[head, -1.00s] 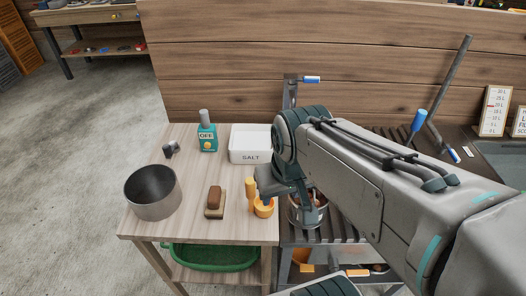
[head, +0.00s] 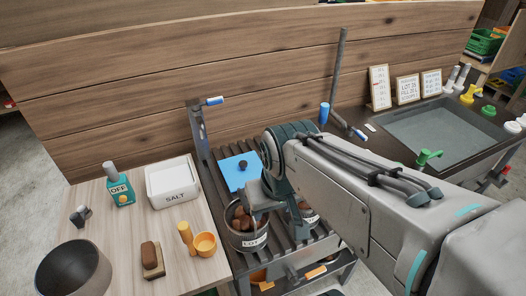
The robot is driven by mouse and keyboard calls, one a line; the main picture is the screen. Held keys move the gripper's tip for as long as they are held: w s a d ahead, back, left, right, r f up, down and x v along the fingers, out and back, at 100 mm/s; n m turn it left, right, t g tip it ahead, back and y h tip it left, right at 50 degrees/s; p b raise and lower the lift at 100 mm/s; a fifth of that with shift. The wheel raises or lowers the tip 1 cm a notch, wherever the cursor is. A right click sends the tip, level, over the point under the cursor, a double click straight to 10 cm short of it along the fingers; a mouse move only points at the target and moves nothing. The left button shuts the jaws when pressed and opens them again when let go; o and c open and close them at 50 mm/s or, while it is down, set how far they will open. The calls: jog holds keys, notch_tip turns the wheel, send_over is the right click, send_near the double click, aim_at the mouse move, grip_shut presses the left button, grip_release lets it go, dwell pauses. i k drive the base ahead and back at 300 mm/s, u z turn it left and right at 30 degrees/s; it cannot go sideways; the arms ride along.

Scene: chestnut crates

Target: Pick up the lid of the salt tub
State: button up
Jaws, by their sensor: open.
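The salt tub (head: 173,185) is a white open box marked SALT, at the back right of the wooden table. A flat blue square with a dark knob (head: 230,176), which looks like its lid, lies on the dark slatted rack to the right of the tub. My gripper (head: 262,205) is open, in front of and slightly right of the blue lid, above the metal pots. It is apart from the lid in the picture. Its fingertips are partly hard to make out against the pots.
A metal pot of brown chestnuts (head: 246,241) stands on the rack near my gripper, with another partly hidden beside it. A teal OFF bottle (head: 121,189), an orange scoop (head: 204,244), a brush (head: 152,262) and a dark pan (head: 72,272) stand on the table. A sink (head: 440,130) is at right.

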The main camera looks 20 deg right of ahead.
aim_at(236, 170)
jog(key=u, duration=0.8)
jog(key=k, duration=0.8)
jog(key=z, duration=0.65)
jog(key=i, duration=1)
